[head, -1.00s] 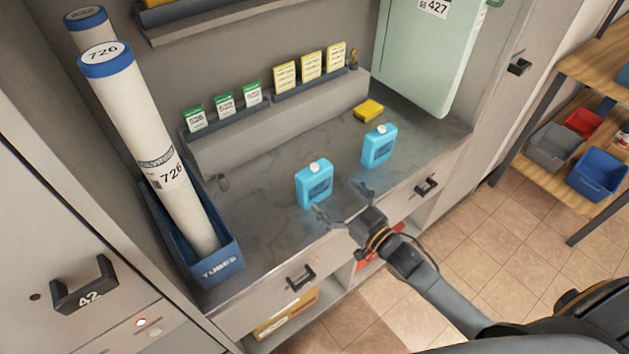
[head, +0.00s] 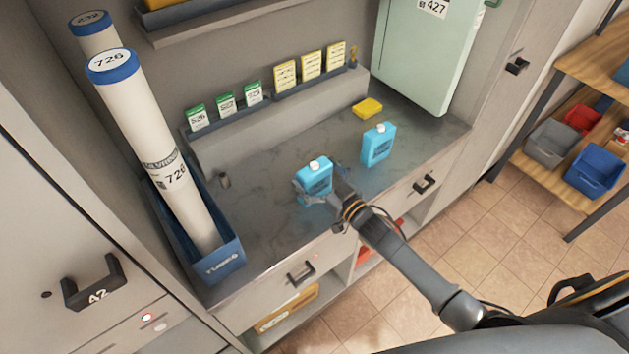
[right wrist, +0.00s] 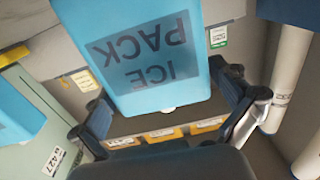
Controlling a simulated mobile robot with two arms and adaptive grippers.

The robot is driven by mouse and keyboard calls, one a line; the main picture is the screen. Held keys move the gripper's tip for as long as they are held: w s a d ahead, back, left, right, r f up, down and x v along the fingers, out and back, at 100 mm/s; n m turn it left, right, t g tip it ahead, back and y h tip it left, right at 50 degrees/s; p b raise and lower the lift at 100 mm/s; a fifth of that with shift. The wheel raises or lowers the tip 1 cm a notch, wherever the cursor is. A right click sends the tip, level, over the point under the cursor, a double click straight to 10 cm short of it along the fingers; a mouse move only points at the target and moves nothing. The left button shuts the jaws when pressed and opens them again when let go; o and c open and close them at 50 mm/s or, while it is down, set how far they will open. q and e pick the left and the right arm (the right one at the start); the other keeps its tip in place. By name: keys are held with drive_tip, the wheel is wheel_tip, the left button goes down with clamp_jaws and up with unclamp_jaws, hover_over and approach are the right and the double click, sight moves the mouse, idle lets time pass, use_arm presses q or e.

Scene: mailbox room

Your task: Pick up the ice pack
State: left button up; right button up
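Two light-blue ice packs with white caps stand upright on the grey counter (head: 262,205). In the right wrist view this pack (right wrist: 150,65) fills the space between the spread fingers of my gripper (right wrist: 165,95), with a gap showing by the right finger. The other pack (right wrist: 15,110) shows at the left edge. My left gripper is not in view.
A blue tube bin (head: 222,262) with tall white tubes stands at the counter's left. Green and yellow cards (head: 285,76) line a raised ledge behind. A yellow block (head: 367,108) and a pale green case (head: 425,55) are at the back right. The counter left of the packs is mostly clear.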

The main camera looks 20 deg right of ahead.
drive_tip(key=c, duration=1)
drive_tip(key=shift+r, duration=0.15)
drive_tip(key=shift+c, duration=0.2)
